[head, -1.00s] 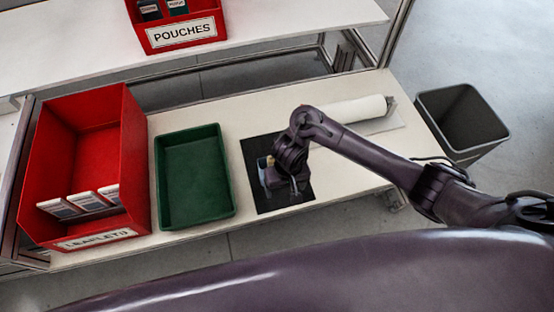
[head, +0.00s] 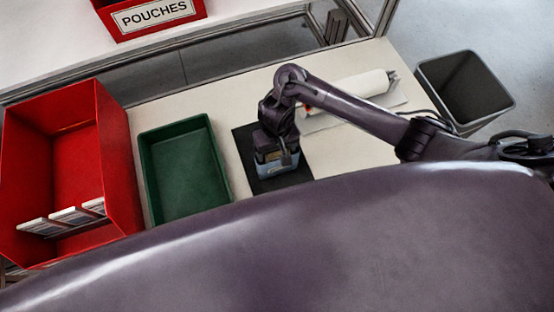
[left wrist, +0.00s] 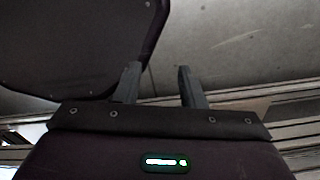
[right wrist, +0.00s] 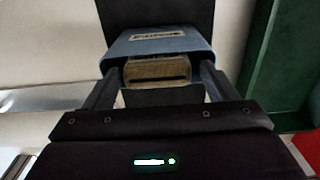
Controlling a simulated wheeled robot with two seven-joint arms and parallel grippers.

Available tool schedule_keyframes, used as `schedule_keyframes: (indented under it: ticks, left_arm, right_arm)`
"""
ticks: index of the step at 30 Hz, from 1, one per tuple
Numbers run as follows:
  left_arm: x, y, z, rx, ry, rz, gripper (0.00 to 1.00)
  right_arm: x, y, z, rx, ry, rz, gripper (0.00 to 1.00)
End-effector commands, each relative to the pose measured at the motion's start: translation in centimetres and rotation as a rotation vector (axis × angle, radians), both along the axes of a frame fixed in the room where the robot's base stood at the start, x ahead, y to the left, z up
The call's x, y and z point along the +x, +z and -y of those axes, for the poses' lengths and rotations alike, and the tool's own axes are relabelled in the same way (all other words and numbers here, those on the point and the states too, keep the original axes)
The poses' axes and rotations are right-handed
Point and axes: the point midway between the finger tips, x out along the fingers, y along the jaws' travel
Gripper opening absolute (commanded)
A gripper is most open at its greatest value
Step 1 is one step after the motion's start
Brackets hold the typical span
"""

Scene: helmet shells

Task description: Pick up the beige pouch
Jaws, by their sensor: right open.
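A beige item (right wrist: 157,72) with a dark slot, which looks like the beige pouch, shows in the right wrist view. It sits at the near side of a blue holder (right wrist: 158,42) with a pale label. The blue holder shows in the head view (head: 279,168) on a black mat (head: 244,145). My right gripper (right wrist: 157,80) is open, with its fingers on either side of the beige item; I cannot tell whether they touch it. In the head view the right gripper (head: 276,155) hides most of the item. My left gripper (left wrist: 158,75) is open and empty, pointing at bare floor.
A green tray (head: 207,130) stands left of the mat, and a red bin (head: 122,150) with several leaflets beyond it. A white roll (head: 355,85) lies behind my right arm. A grey waste bin (head: 465,100) stands right. The red POUCHES bin (head: 150,18) is on the upper shelf.

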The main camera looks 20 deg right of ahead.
Motion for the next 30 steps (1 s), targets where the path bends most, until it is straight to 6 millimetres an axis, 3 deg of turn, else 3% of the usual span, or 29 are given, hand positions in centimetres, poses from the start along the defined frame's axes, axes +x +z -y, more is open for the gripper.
schedule_keyframes:
  ticks: [3, 9, 18, 26, 30]
  left_arm:
    - [-0.1, -1.7, 0.0, 0.0, 0.0, -0.001, 0.36]
    - [0.7, -2.4, 0.0, -0.001, 0.0, 0.01, 0.36]
    - [1.5, -2.3, 0.1, -0.003, 0.0, 0.022, 0.36]
    - [1.3, -2.3, 0.1, -0.002, 0.0, 0.019, 0.36]
    - [1.1, -2.4, 0.1, -0.001, 0.0, 0.016, 0.36]
  right_arm:
    - [0.0, -2.1, 0.2, 0.0, -0.001, -0.001, 0.79]
    - [0.2, -4.5, 0.4, -0.001, -0.001, 0.0, 0.79]
    - [0.2, -4.9, 0.4, -0.001, -0.001, 0.001, 0.79]
    - [0.2, -4.9, 0.4, -0.001, -0.001, 0.001, 0.46]
    - [0.2, -4.8, 0.3, 0.0, -0.001, 0.001, 0.44]
